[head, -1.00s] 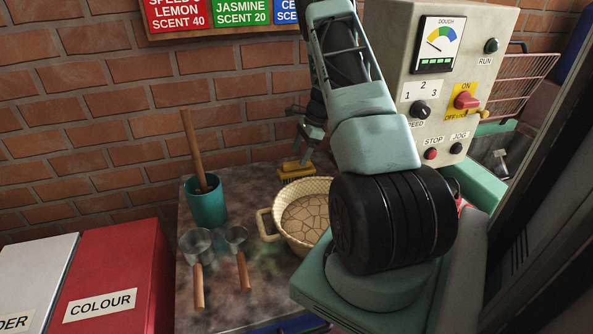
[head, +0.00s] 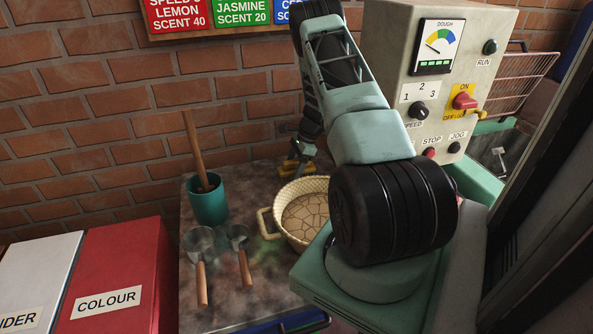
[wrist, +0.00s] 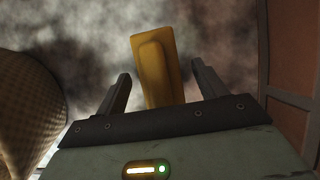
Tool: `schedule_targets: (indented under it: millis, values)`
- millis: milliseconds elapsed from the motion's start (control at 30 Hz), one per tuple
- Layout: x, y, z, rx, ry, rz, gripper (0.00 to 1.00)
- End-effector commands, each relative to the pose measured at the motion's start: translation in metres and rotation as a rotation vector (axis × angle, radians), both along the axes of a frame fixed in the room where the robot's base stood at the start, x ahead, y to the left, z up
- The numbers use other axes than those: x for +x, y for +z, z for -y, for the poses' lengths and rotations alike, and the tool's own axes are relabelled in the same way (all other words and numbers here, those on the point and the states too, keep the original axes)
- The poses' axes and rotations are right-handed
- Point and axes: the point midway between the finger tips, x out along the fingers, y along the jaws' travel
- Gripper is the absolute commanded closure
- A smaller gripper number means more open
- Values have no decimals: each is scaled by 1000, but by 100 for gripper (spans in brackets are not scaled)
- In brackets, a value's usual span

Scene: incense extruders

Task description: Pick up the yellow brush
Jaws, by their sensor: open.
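The yellow brush (head: 291,167) lies on the stained tabletop at the back, near the brick wall, partly hidden by my gripper in the head view. In the wrist view the yellow brush (wrist: 158,68) shows as a block with a raised ridge, standing between my two fingers. My gripper (wrist: 160,92) is open, one finger on each side of the brush, with a gap visible on both sides. In the head view my gripper (head: 298,160) is down at the brush. Its fingertips are too small there to make out contact.
A cream basket (head: 264,223) of cracked dough stands just in front of the brush; its woven side (wrist: 28,110) fills the wrist view's left. A teal pot (head: 208,206) with a wooden stick and two scoops (head: 202,270) are to the left. A control box (head: 400,60) stands right.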

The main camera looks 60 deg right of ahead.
Motion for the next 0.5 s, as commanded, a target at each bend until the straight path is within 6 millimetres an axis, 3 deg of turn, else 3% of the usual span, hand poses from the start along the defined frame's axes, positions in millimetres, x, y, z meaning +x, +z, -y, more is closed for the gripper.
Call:
schedule_targets:
  millis: [500]
  values:
    - [0,-4,0,0,0,0,29]
